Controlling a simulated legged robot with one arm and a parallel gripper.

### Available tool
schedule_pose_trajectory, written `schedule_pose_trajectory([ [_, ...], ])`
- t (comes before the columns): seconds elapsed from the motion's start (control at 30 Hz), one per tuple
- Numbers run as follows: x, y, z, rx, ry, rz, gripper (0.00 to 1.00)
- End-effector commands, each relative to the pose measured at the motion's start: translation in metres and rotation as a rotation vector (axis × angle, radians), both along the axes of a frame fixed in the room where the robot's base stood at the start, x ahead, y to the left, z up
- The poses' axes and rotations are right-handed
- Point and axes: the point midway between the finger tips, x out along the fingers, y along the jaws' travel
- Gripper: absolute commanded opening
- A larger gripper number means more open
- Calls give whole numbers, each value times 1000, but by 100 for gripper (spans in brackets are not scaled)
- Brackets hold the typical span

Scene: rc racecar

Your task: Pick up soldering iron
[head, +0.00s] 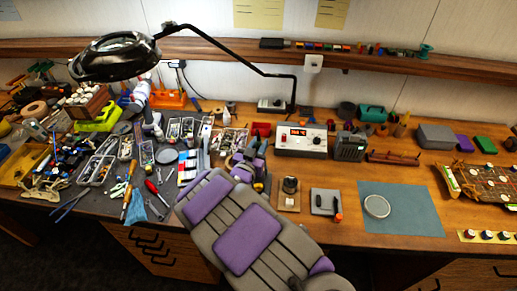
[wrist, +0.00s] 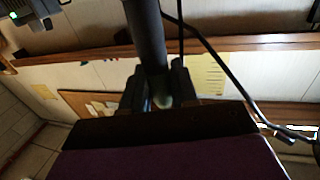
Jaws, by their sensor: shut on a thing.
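My gripper (head: 248,160) is over the workbench, just left of the white control box. In the wrist view my gripper (wrist: 160,92) has its two dark fingers shut on a dark, thick rod (wrist: 146,35). The rod looks like the soldering iron's handle. It runs up and out of the picture from between the fingers, and a pale rounded part shows where they grip. In the head view my own gripper and arm hide most of the held thing, and I cannot make out its tip.
A white control box (head: 300,141) with a red display stands right of my gripper. A small stand (head: 289,193) and a blue mat (head: 402,210) lie nearer the front. Tools and trays crowd the left. A magnifier lamp (head: 115,56) hangs above.

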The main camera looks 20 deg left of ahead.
Motion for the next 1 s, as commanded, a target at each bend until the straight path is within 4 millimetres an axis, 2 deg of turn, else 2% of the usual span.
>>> schedule_pose_trajectory([
  [0.17,0,-1,12,2,-2,0,2],
  [0.37,0,-2,39,3,0,-1,2],
  [0.8,0,-2,131,5,-4,-1,2],
  [1.0,0,-1,164,4,-2,1,2],
])
